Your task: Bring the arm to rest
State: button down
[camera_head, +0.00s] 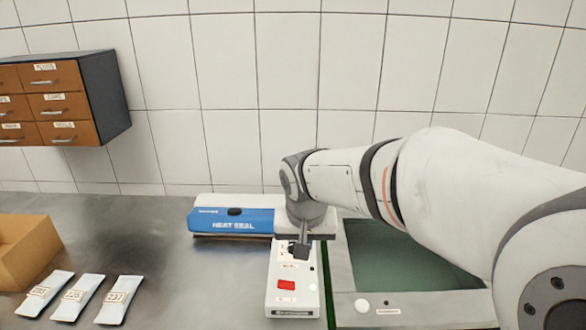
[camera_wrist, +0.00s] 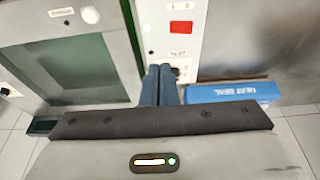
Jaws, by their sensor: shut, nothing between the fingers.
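My gripper (camera_head: 300,249) hangs at the end of my white arm, which reaches in from the right in the head view. It points down over the white control box (camera_head: 292,300) with a red button (camera_head: 286,285). In the wrist view my gripper (camera_wrist: 159,72) shows two blue-grey fingers side by side, shut with nothing between them. The fingertips are near the box's dark switch (camera_wrist: 182,70). I cannot tell whether they touch it. The red button (camera_wrist: 181,28) is clear of the fingers.
The blue heat sealer (camera_head: 232,220) stands behind and left of the box. A green-topped recessed unit (camera_head: 362,314) is to the right. Several labelled pouches (camera_head: 79,296) and a cardboard box (camera_head: 22,250) lie at left. A drawer cabinet (camera_head: 102,95) hangs on the tiled wall.

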jog(key=s+d+f, duration=0.2)
jog(key=s+d, duration=1)
jog(key=s, duration=0.3)
jog(key=shift+s+f, duration=0.3)
jog(key=c, duration=2.1)
grip_release()
jog(key=shift+c, duration=0.2)
